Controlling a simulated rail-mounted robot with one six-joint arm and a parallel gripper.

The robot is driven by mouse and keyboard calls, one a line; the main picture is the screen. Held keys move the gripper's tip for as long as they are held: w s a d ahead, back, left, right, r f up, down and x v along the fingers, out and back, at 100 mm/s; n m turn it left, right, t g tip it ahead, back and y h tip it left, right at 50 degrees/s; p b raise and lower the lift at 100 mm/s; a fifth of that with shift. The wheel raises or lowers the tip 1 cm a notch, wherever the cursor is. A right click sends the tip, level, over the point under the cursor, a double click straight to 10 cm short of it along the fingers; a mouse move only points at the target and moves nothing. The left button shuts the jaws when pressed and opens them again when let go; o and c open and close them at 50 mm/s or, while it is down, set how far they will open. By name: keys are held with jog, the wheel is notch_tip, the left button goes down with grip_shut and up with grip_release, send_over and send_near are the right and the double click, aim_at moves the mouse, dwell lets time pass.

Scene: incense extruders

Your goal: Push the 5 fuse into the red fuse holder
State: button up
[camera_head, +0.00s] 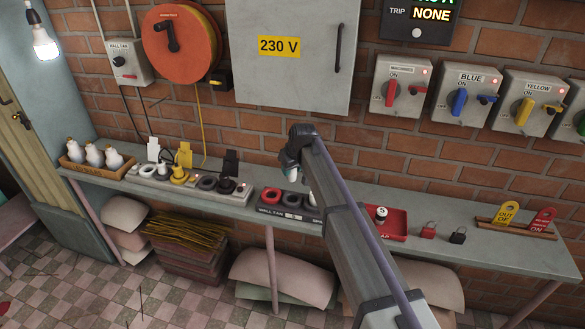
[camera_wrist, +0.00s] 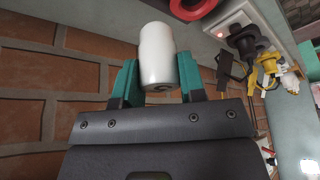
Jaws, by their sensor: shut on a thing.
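My gripper (camera_wrist: 157,78) is shut on a white cylindrical fuse (camera_wrist: 157,55), held between its green fingers in the wrist view. No number shows on this side of it. In the head view my gripper (camera_head: 291,173) hangs over the bench, partly hidden by my arm. The red fuse holder, a red ring (camera_head: 271,195), lies just below and left of the gripper on a dark block labelled WALL FAN. Part of the red ring also shows at the top of the wrist view (camera_wrist: 188,8), apart from the held fuse.
A red tray (camera_head: 396,228) to the right holds a small white piece with a dark mark (camera_head: 381,213). A block (camera_head: 195,188) with black and yellow plugs stands left. A grey 230 V cabinet (camera_head: 293,80) hangs behind. Red and black padlocks stand right of the tray.

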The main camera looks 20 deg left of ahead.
jog(key=a+f+b, duration=0.1)
jog(key=a+f, duration=0.1)
jog(key=a, duration=0.6)
jog(key=f+b, duration=0.1)
jog(key=b, duration=0.1)
jog(key=f+b, duration=0.4)
jog(key=shift+s+d+f, duration=0.1)
jog(key=shift+s+f, duration=0.05)
jog(key=shift+s, duration=0.15)
jog(key=shift+f+b, duration=1.4)
jog(key=shift+f, duration=0.05)
jog(key=o, duration=1)
jog(key=shift+r, duration=0.1)
